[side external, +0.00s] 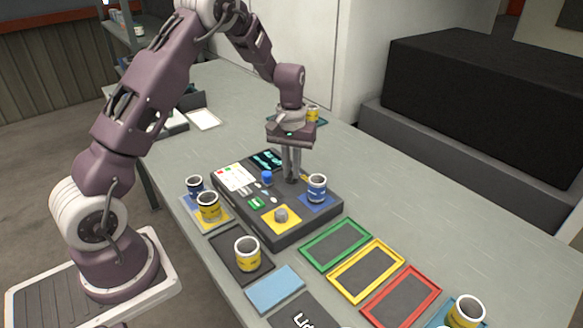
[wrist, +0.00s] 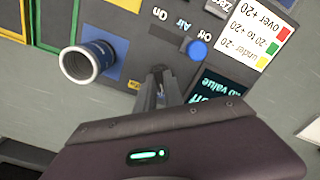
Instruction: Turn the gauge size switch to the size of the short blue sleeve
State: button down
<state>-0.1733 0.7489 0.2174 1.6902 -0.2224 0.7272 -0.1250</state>
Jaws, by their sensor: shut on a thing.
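My gripper (side external: 290,180) points down at the back part of the dark gauge box (side external: 285,240). Its fingers are shut on a small dark switch, which they mostly hide; in the wrist view the fingertips (wrist: 158,72) meet beside a small yellow label (wrist: 133,85). The switch's setting cannot be read. A blue sleeve (side external: 317,188) stands upright on the box's blue pad, just right of my gripper; it also shows in the wrist view (wrist: 88,64). Another blue sleeve (side external: 194,184) stands on a tray at left, partly behind a yellow sleeve (side external: 208,207). I cannot tell which blue one is short.
The box carries a blue knob (side external: 267,178) by the air markings, a grey knob (side external: 281,215) on a yellow pad, a colour-coded card (side external: 236,177) and a screen (side external: 267,160). Green, yellow and red framed trays (side external: 335,244) lie at right, empty. Another yellow sleeve (side external: 247,253) stands in front.

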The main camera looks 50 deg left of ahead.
aim_at(291, 172)
jog(key=c, duration=1.5)
grip_release()
jog(key=shift+o, duration=0.2)
jog(key=shift+r, duration=0.15)
notch_tip(291, 172, up, 6)
jog(key=shift+r, duration=0.4)
